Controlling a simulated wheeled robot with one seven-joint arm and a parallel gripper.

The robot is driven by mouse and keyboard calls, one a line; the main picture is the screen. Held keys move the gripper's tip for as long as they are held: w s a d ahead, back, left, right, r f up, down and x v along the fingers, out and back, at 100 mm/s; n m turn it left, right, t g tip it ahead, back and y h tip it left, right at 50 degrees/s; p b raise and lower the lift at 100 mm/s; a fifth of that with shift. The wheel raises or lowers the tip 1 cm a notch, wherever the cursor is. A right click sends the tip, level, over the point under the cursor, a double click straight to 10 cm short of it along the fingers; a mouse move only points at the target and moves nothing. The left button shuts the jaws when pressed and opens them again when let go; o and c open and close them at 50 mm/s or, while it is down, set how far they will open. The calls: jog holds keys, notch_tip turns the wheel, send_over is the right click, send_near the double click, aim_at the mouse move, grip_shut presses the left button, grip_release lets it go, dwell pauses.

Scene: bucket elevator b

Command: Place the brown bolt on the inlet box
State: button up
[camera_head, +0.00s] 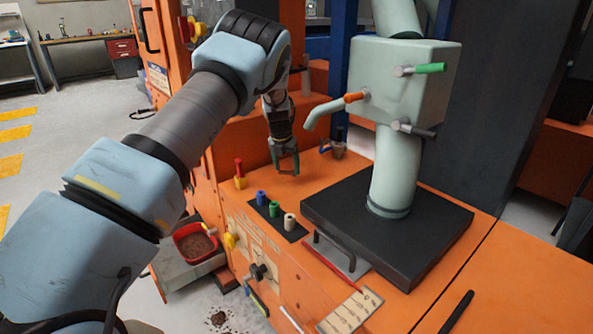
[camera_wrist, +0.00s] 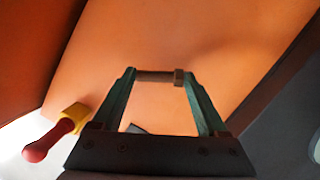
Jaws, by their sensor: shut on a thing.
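My gripper (camera_head: 287,170) hangs above the orange bench in the head view, left of the pale green box. In the wrist view its two green fingers (camera_wrist: 160,78) are shut on a brown bolt (camera_wrist: 155,76), which lies crosswise between the fingertips with its wider end at the right. The bolt is too small to make out in the head view. The pale green box (camera_head: 425,65), apparently the inlet box, sits atop a thick pipe, apart from my gripper. A green, an orange and a dark handle-like piece stick out from it, and a bent spout hangs at its left.
A black base plate (camera_head: 435,245) carries the pipe. Blue, green and cream cylinders stand on a dark strip (camera_head: 278,218) in front. A red-and-yellow handle (camera_head: 239,175) stands left. A small cup-like item (camera_head: 337,148) is behind right of my gripper. A blue post (camera_head: 339,70) rises behind.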

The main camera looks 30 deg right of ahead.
jog(key=shift+w+d+f, duration=0.2)
jog(key=shift+d+f, duration=0.5)
jog(key=shift+d, duration=0.3)
jog(key=shift+w+d+f, duration=0.2)
jog(key=shift+d+f, duration=0.45)
jog(key=shift+d, duration=0.3)
jog(key=o, duration=1.2)
jog(key=shift+f, duration=0.1)
jog(key=shift+o, duration=0.2)
jog(key=v, duration=0.7)
jog(key=shift+a+r, duration=0.15)
jog(key=shift+r, duration=0.2)
jog(key=shift+s, duration=0.1)
